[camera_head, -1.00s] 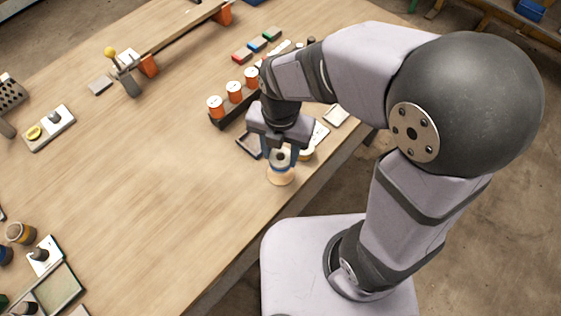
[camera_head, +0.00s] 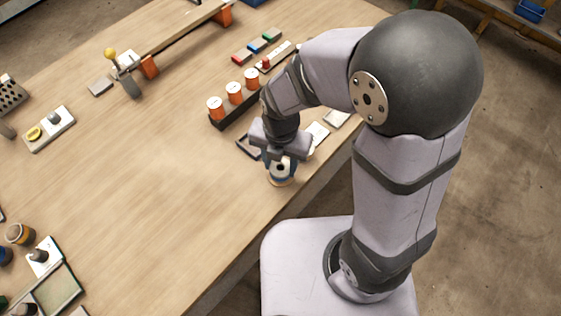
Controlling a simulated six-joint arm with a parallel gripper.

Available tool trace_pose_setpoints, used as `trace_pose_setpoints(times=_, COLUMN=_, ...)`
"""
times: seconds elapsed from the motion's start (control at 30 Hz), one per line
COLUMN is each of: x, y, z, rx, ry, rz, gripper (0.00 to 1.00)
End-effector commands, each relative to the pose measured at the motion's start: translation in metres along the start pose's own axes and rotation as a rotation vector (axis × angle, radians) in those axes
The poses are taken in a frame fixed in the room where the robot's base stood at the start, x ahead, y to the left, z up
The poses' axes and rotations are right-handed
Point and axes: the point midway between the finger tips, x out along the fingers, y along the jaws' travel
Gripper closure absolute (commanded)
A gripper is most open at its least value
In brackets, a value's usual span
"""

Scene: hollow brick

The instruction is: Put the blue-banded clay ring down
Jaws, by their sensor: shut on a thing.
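My gripper (camera_head: 281,168) points down near the table's right edge, its fingers on either side of a small round piece. That piece is the blue-banded clay ring (camera_head: 281,175), with a dark hole in its top and a blue band around it. My gripper is shut on it. A pale tan rim (camera_head: 284,184) shows just below the band, low over the wooden table (camera_head: 180,200). I cannot tell whether the tan part belongs to the ring or is a separate piece under it, or whether the ring touches what is below. The fingers partly hide the ring.
A dark rack with orange, white-topped spools (camera_head: 234,92) stands behind and left of my gripper. A dark shallow tray (camera_head: 249,146) lies close to its left. Pale flat plates (camera_head: 318,132) lie to the right. The table's middle is clear.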

Motion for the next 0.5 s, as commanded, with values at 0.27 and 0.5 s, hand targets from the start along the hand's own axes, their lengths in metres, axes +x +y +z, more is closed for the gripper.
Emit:
trace_pose_setpoints(times=0.27, x=0.0031, y=0.0, z=0.0, rx=0.0, ry=0.0, rz=0.0, gripper=0.4)
trace_pose_setpoints(times=0.5, x=0.0026, y=0.0001, z=0.0, rx=0.0, ry=0.0, rz=0.0, gripper=0.4)
